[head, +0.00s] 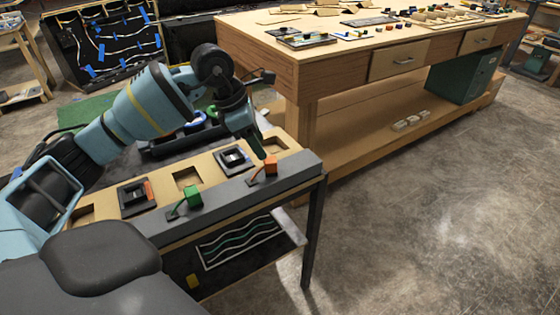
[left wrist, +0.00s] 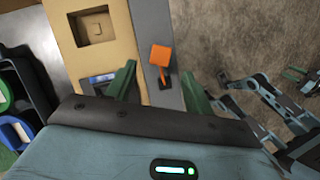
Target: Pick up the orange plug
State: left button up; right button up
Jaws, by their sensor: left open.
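The orange plug (head: 271,164) stands on the grey front strip of the console (head: 228,193), near its right end. My left gripper (head: 262,150) reaches down from above, with its tip just behind and beside the plug in the head view. In the left wrist view, the orange plug (left wrist: 160,56) appears between the two green fingers of the open left gripper (left wrist: 158,72), closer to the right finger. I see no finger clearly touching it. Bluish arm parts, seemingly of my right arm, show at the right edge of that view; the state of its gripper is unclear.
A green plug (head: 192,196) stands on the same strip to the left. Black switch modules (head: 234,158) and square recesses (head: 187,178) lie behind the strip. A wooden workbench (head: 345,60) stands at the back right. The floor (head: 430,210) to the right is clear.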

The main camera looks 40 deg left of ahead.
aim_at(270, 159)
pick_arm(q)
jog(key=shift+d+f, duration=0.3)
jog(key=shift+f, duration=0.4)
jog(key=shift+w+f, duration=0.2)
jog(key=shift+f, duration=0.15)
jog(key=shift+x, duration=2.6)
jog(key=shift+w+r, duration=0.1)
jog(key=shift+w, duration=0.05)
jog(key=c, duration=1.1)
pick_arm(e)
jog(key=shift+s+r, duration=0.1)
jog(key=shift+s, duration=0.05)
pick_arm(q)
jog(key=shift+r, duration=0.1)
